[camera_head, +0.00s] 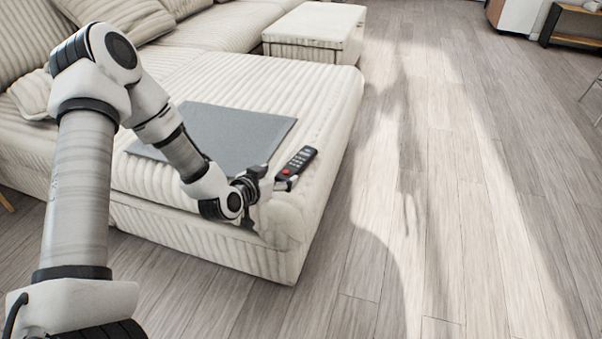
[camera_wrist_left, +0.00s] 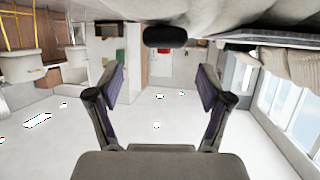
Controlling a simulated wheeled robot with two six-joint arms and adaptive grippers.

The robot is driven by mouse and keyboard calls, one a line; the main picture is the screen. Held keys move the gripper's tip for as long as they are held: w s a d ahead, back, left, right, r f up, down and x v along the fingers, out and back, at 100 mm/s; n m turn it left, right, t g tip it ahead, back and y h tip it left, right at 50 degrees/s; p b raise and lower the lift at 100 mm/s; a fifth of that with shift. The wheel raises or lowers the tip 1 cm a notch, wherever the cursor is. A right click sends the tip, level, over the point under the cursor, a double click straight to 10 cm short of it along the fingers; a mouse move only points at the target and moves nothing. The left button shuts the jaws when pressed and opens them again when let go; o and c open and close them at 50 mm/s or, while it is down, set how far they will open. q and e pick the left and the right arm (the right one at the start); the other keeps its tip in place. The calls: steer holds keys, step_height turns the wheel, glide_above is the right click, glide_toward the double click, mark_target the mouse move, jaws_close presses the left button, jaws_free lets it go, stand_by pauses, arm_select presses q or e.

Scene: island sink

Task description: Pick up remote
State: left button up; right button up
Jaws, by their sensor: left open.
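The remote (camera_head: 298,161) is a slim black bar with a red button at its near end. It lies on the cream ribbed sofa seat (camera_head: 325,105), close to the seat's right edge. My left gripper (camera_head: 275,188) is at the seat's front right corner, beside the remote's near end. In the left wrist view, my left gripper (camera_wrist_left: 162,80) is open with nothing between its fingers. The remote's dark end (camera_wrist_left: 165,36) shows beyond the fingertips, roughly centred between them. I cannot tell whether a finger touches it. My right gripper is not in view.
A flat grey mat (camera_head: 235,135) lies on the seat left of the remote. A cream ottoman (camera_head: 315,30) stands behind, and cushions (camera_head: 118,18) lie at the back left. The wooden floor (camera_head: 450,200) to the right is clear.

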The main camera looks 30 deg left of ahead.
mark_target(285, 172)
arm_select(q)
steer(key=w+f+b, duration=0.3)
steer(key=w, duration=0.1)
steer(key=shift+a, duration=0.25)
steer(key=shift+w, duration=0.35)
steer(key=shift+r, duration=0.15)
steer(key=c, duration=1.3)
steer(key=shift+r, duration=0.1)
